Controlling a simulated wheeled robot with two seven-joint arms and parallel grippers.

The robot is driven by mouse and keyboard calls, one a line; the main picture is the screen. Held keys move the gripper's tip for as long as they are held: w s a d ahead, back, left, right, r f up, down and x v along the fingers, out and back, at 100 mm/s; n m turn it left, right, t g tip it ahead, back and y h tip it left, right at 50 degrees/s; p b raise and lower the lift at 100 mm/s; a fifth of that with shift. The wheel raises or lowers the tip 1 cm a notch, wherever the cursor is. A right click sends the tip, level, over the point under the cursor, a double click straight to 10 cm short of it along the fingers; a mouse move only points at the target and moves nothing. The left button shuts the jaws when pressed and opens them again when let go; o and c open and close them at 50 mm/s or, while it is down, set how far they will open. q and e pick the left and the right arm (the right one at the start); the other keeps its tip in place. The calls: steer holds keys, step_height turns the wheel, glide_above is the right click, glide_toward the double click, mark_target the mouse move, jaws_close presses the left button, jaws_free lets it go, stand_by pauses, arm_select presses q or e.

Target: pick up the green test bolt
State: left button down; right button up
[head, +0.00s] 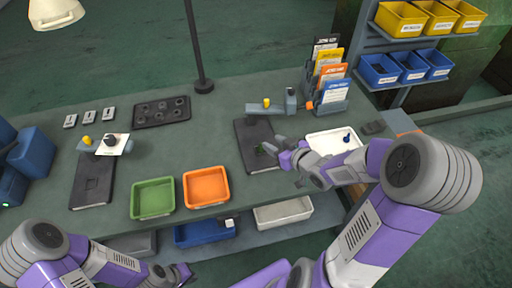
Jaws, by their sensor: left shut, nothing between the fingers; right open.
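A small green item (259,151), which looks like the green test bolt, is on the dark plate (247,134) right of the table's middle. It is small and partly hidden, so its pose is unclear. My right gripper (268,145) is open at this item, with its fingers low over the plate. I cannot tell whether the fingers touch it. My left gripper (186,273) is shut and empty, low in front of the table and far from the plate.
A green tray (153,198) and an orange tray (206,187) stand at the table's front edge. A white tray (320,140) with a dark item lies behind my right forearm. A folder rack (329,82) stands behind. A lamp post (194,45) rises at the back.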

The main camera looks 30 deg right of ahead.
mark_target(261, 147)
steer(key=f+b, duration=0.1)
steer(key=w+f+b, duration=0.1)
steer(key=f, duration=0.1)
steer(key=shift+f, duration=0.2)
steer(key=b+x, duration=0.1)
steer(key=x, duration=0.2)
steer(key=f+b+x, duration=0.1)
steer(key=b+x, duration=0.1)
steer(key=x, duration=0.2)
arm_select(q)
step_height(261, 147, down, 6)
steer(key=shift+w, duration=0.45)
arm_select(e)
steer(key=shift+c, duration=0.2)
jaws_close()
